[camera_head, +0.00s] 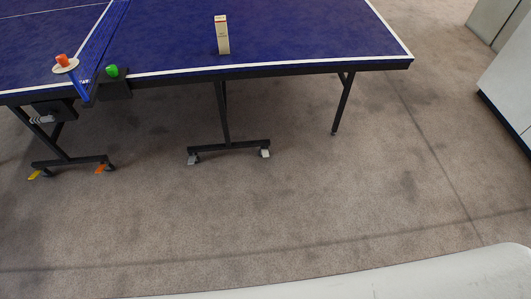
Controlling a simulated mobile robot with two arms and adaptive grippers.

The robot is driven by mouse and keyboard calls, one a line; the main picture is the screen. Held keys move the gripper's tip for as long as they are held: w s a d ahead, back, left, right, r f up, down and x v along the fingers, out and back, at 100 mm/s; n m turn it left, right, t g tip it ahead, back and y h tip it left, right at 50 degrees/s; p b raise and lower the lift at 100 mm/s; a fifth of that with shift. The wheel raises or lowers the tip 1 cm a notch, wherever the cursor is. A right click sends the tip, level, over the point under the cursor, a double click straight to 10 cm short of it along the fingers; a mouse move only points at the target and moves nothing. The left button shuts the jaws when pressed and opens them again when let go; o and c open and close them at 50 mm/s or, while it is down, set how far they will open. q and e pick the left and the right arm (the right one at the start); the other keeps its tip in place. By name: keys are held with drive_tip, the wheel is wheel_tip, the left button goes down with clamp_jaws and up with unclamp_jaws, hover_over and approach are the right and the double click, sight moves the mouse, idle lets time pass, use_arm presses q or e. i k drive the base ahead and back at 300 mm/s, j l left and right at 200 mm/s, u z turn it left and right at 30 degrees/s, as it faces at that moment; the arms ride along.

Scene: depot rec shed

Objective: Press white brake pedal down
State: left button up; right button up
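A blue table-tennis table (300,45) stands on black legs with wheeled feet. A white pedal (265,153) sits at the right end of the middle foot bar (230,147). A greyer pale pedal (192,160) sits at the left end of the same bar. A yellow pedal (34,174) and an orange pedal (100,169) sit on the left foot bar (70,162). The pedals are too small to tell whether they are up or down. Neither of my grippers is in view.
Pale cabinets (510,85) stand at the right. The carpet (300,210) before the table is clear.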

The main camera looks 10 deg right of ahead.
sight(264, 152)
drive_tip(key=z, duration=0.5)
drive_tip(key=i+j+z, duration=0.35)
drive_tip(key=j, duration=0.3)
drive_tip(key=i+j+z, duration=0.35)
drive_tip(key=j, duration=0.35)
drive_tip(key=i+j, duration=0.1)
drive_tip(key=j, duration=0.4)
drive_tip(key=i, duration=0.05)
